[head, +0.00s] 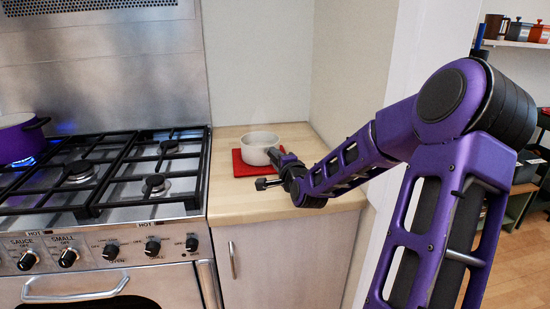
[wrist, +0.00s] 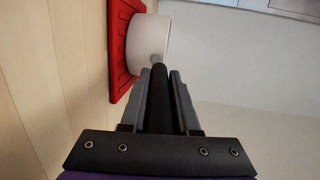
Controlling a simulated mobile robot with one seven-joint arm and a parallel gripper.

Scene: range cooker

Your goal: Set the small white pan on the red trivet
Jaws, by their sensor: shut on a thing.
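The small white pan (head: 258,148) is upright over the red trivet (head: 243,169), on the wooden counter right of the range. In the wrist view the pan (wrist: 148,40) has its base against the trivet (wrist: 121,50) or a hair above it; I cannot tell which. The trivet's edge shows past the pan's base. My gripper (head: 279,158) is at the pan's front right. In the wrist view my gripper (wrist: 161,82) is shut on the pan's dark handle, which points from the pan toward the wrist. The handle is mostly hidden in the head view.
The range's black grates (head: 110,175) are left of the counter. A purple pot (head: 20,138) stands over a lit blue flame at far left. Bare wooden counter (head: 240,205) lies in front of the trivet. Walls close the counter off behind and at right.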

